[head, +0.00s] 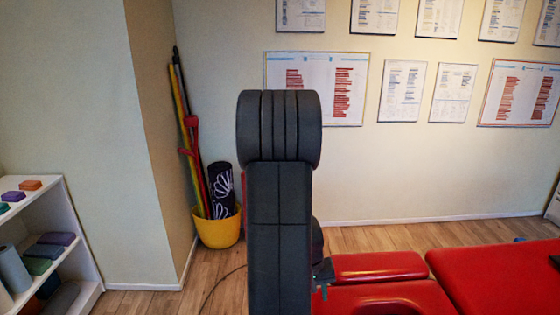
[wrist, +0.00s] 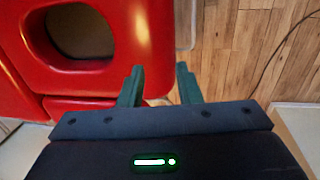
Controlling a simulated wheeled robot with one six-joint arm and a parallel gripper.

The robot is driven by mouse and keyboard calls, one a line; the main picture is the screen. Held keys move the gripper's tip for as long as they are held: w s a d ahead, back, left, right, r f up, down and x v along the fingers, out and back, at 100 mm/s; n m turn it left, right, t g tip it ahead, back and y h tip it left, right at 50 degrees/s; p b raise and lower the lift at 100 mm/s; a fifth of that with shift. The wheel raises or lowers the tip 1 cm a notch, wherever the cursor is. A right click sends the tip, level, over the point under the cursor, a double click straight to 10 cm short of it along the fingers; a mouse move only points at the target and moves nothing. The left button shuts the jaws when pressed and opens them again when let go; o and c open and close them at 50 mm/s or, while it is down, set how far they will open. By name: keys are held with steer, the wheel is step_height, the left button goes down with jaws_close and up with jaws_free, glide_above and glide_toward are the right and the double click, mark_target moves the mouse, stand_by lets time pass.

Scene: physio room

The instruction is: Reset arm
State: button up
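My arm (head: 278,215) stands upright in the middle of the head view and hides what is behind it. My gripper (wrist: 160,82) shows in the wrist view with its two dark green fingers apart and nothing between them. The fingers point toward the red treatment table (wrist: 20,65) and the wooden floor (wrist: 235,50) beside it. In the head view only a small dark part of the gripper shows past the arm's right side, by the table's edge. I cannot tell whether it touches the table.
The red treatment table (head: 500,275) fills the lower right, with a face opening at its near end. A yellow bucket (head: 218,232) with poles and a dark roll stands by the wall. A white shelf (head: 85,240) is at the left.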

steer(key=shift+d+r+y+p, duration=0.15)
steer(key=shift+d+r+p, duration=0.15)
steer(key=shift+r+p, duration=0.3)
steer(key=shift+d+r+y+p, duration=0.1)
steer(key=shift+d+r+p, duration=0.15)
steer(key=shift+r+p, duration=0.35)
steer(key=shift+d+r+y+p, duration=0.15)
steer(key=shift+d+r+p, duration=0.15)
steer(key=shift+r+p, duration=0.25)
